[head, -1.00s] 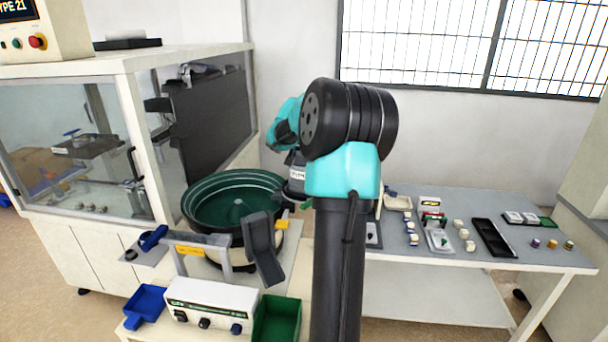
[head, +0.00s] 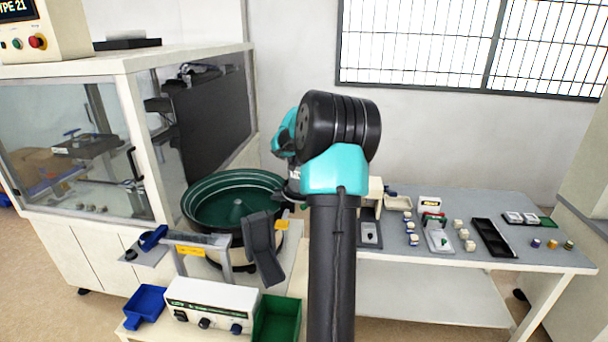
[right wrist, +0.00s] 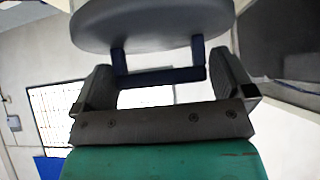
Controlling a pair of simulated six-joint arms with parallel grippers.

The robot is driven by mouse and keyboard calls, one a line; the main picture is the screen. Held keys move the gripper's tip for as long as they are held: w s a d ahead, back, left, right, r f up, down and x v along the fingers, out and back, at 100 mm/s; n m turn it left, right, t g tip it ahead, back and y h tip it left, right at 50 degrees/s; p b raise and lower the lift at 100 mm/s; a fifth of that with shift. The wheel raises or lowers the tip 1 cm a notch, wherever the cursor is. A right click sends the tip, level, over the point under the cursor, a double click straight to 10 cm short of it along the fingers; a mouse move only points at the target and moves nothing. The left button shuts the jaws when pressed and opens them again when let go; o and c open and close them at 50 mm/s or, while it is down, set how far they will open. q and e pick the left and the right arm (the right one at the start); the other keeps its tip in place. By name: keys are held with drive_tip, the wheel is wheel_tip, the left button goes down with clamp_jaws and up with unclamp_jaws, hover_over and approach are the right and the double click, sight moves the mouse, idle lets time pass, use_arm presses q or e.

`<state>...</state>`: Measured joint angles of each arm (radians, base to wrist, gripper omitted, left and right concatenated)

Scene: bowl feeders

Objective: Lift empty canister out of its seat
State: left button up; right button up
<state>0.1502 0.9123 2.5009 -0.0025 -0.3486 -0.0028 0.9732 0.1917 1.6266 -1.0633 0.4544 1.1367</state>
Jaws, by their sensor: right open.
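In the right wrist view, a grey round-ended body (right wrist: 150,22) with a dark blue U-shaped handle (right wrist: 162,77) fills the top; it looks like the canister, seen only in part. My right gripper (right wrist: 165,72) is open, with one finger on each side of the handle. The handle's crossbar lies between the fingers, and I see no clear grip on it. In the head view my right arm hides most of that gripper and whatever is in front of it, beside the green bowl feeder (head: 205,214). My left gripper is out of view.
A control box (head: 205,305), a blue tray (head: 145,304) and a green bin (head: 277,318) stand in front of the bowl. A glazed cabinet (head: 150,63) is at the left. A grey table (head: 550,258) with small parts and a black tray (head: 494,238) is at the right.

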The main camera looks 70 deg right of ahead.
drive_tip(key=shift+c, duration=0.2)
drive_tip(key=c, duration=1.5)
drive_tip(key=shift+r, duration=0.15)
drive_tip(key=shift+r, duration=1.75)
drive_tip(key=s+a, duration=0.1)
drive_tip(key=a, duration=0.4)
drive_tip(key=s+a+r, duration=0.1)
drive_tip(key=s+a, duration=0.1)
drive_tip(key=a, duration=0.3)
drive_tip(key=s+a, duration=0.2)
drive_tip(key=a, duration=0.3)
drive_tip(key=shift+a+r, duration=0.1)
drive_tip(key=shift+r, duration=0.05)
